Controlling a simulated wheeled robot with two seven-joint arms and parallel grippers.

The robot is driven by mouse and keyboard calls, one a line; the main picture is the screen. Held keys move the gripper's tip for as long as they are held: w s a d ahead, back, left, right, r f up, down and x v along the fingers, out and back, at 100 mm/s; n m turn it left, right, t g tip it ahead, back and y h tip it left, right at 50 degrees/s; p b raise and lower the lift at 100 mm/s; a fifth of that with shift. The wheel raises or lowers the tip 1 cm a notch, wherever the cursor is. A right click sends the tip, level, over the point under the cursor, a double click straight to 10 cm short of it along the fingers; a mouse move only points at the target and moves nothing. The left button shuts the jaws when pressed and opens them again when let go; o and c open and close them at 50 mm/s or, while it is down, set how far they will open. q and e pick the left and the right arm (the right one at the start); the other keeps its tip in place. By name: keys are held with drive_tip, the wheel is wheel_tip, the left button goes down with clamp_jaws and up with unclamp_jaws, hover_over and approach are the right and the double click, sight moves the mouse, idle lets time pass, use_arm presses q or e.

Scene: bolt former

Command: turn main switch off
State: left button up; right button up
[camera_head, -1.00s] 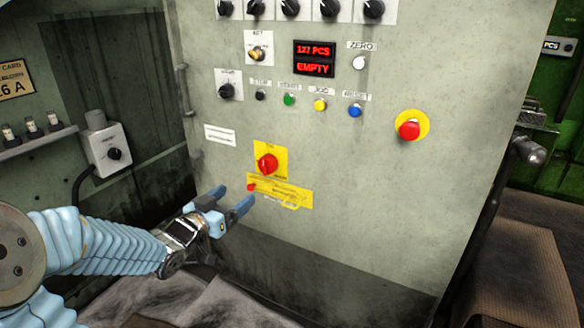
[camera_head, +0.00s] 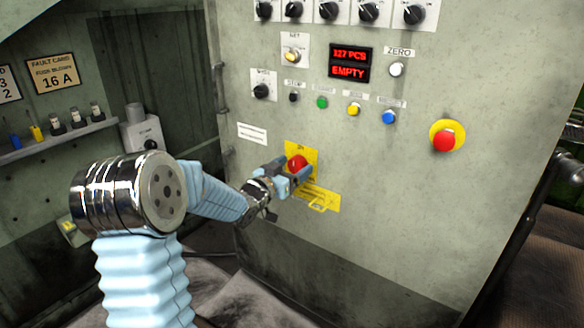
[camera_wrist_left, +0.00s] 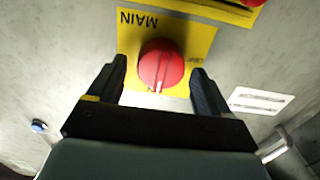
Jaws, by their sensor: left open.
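The main switch is a red rotary knob (camera_head: 297,163) on a yellow plate (camera_head: 312,149), low on the grey control panel. In the left wrist view the red knob (camera_wrist_left: 161,65) sits on its yellow plate (camera_wrist_left: 130,38), marked MAIN, with a pale line near the knob's edge. My left gripper (camera_head: 292,173) is at the switch. In the left wrist view the open fingers of my left gripper (camera_wrist_left: 158,85) stand on either side of the knob, with gaps showing; contact cannot be told. My right gripper is not in view.
Below the switch is a yellow plate with a yellow hasp (camera_head: 318,203). Above are small buttons, a red EMPTY display (camera_head: 349,64) and black knobs. A red emergency button (camera_head: 445,140) is to the right. A shelf (camera_head: 60,140) is at left.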

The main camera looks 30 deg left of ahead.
use_arm(q)
drive_tip(key=c, duration=1)
